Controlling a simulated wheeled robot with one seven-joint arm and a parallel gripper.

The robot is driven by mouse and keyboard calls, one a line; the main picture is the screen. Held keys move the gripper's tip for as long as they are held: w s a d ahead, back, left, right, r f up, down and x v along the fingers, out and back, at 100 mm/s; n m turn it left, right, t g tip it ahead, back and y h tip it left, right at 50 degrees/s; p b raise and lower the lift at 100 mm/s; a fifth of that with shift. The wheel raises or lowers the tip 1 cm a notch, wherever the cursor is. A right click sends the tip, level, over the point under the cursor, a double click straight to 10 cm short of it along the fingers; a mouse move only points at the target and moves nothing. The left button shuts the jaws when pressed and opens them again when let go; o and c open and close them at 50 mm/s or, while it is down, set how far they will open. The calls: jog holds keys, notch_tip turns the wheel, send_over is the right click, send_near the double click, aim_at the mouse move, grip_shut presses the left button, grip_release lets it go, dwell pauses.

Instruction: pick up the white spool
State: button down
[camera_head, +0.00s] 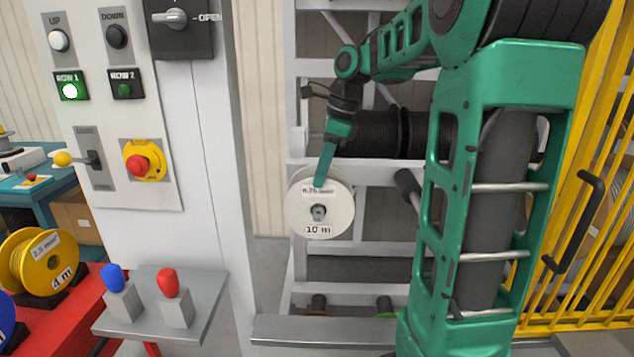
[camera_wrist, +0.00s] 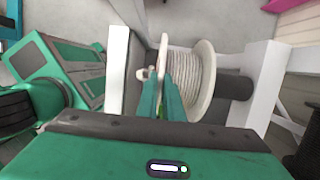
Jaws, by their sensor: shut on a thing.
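The white spool (camera_head: 335,212) has a round white flange with print reading "10 m". In the head view it is at the rack's left side, below my gripper (camera_head: 321,180). In the wrist view the white spool (camera_wrist: 205,75) shows its pale wound cable and flanges, beside a dark peg (camera_wrist: 236,87). My gripper (camera_wrist: 167,95) has its green fingers close together over the spool's near flange, shut on it. Whether the spool is still on the peg is hard to tell.
A white rack (camera_head: 297,270) with dark pegs stands behind the spool. A control panel (camera_head: 110,100) with a lit green ROW 1 button is at left. A grey shelf (camera_head: 215,300) holds blue and red knobs. A yellow reel (camera_head: 35,262) sits on a red surface. A yellow fence (camera_head: 612,200) stands at right.

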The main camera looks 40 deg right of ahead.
jog(key=shift+r, duration=0.4)
jog(key=s+a, duration=1.1)
jog(key=s, duration=0.3)
jog(key=shift+f, duration=0.3)
dwell(0.3)
jog(key=shift+s, duration=0.1)
jog(key=s+a, duration=1)
jog(key=s, duration=0.2)
jog(key=shift+s, duration=0.25)
dwell(0.5)
dwell(0.5)
